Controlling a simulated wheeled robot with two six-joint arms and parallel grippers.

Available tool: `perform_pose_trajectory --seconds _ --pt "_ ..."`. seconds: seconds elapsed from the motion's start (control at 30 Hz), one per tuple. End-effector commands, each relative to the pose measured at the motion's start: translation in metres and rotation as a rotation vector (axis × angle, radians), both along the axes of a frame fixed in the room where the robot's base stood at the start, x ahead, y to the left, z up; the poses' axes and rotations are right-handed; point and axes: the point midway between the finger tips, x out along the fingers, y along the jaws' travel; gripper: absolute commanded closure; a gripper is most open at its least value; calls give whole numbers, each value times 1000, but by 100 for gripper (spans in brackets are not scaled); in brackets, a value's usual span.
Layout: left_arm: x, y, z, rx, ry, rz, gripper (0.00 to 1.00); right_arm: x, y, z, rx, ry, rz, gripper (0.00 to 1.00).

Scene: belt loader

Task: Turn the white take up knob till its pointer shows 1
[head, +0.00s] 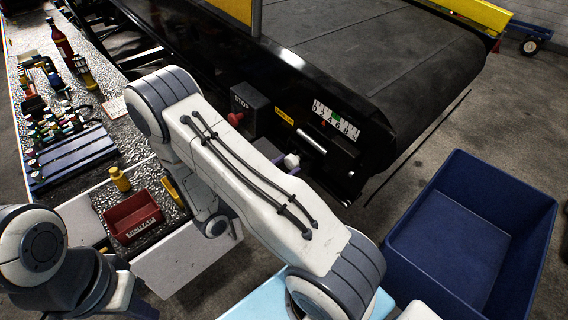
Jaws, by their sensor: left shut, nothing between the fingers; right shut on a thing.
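A small white knob (291,161) shows on the dark side of the belt loader, just past the edge of my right forearm. Above it is a white number scale (349,129) with a green mark. A small red pointer (323,123) sits by the scale's left half, but its exact reading is too small to tell.
A red stop button (235,118) is left of the scale. A blue bin (470,240) stands on the floor at the right. A red tray (132,217), a yellow bottle (119,179) and several small parts are on the benches at the left. The black belt (370,55) is bare.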

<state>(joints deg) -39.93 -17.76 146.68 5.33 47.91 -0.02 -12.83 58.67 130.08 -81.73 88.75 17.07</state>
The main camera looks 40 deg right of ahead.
Motion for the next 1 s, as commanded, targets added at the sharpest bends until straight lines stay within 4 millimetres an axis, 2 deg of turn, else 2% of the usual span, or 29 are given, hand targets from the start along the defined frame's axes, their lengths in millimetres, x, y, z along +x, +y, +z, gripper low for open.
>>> perform_pose_trajectory --seconds 0.3,1.0 --pt "0 0 19 0 0 1 100 -1 0 2 -23 302 0 100" --pt "0 0 48 0 0 3 100 -1 0 1 -72 940 1 100"
